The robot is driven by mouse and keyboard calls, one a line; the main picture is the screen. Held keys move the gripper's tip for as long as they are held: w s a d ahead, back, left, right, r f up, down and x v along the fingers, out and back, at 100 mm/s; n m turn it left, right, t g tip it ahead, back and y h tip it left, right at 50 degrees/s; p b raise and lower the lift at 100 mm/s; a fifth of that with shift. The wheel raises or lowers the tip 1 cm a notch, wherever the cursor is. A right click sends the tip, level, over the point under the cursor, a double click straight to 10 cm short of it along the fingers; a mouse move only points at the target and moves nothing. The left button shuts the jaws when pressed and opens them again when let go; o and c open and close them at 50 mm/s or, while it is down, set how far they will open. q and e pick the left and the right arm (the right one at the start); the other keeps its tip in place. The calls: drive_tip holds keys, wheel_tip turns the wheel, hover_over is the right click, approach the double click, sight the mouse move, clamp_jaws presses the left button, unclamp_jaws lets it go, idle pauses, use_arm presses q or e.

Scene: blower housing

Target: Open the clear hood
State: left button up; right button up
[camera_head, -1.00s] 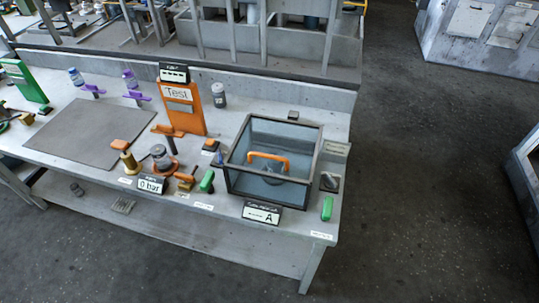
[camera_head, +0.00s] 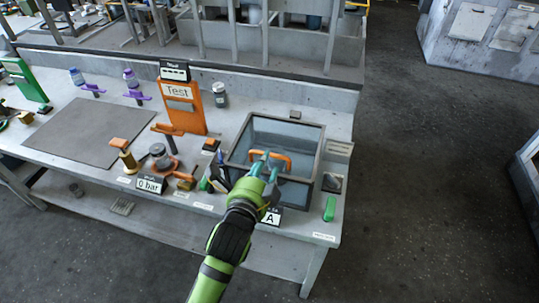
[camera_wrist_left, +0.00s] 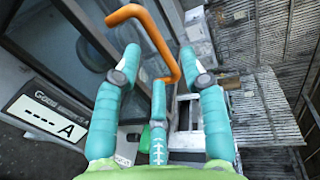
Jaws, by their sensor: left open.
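The clear hood (camera_head: 303,138) is a dark-framed transparent box at the right end of the bench, standing closed. Its orange handle (camera_head: 283,160) is on the top and shows as a bent orange bar (camera_wrist_left: 150,30) in the left wrist view. My left gripper (camera_head: 265,166) is at the handle, over the hood's front part. In the left wrist view its teal fingers (camera_wrist_left: 159,68) are spread, with the lower part of the handle between them. I cannot tell whether they touch it. My forearm hides the hood's front left corner. My right gripper is not in view.
A display marked A (camera_head: 271,217) stands before the hood, partly covered by my arm. A green block (camera_head: 329,208) lies to the right. An orange Test panel (camera_head: 184,107), a gauge display (camera_head: 150,184) and several fittings stand left. Open floor lies right of the bench.

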sight(277, 155)
use_arm(q)
drive_tip(key=shift+x, duration=2.65)
clamp_jaws()
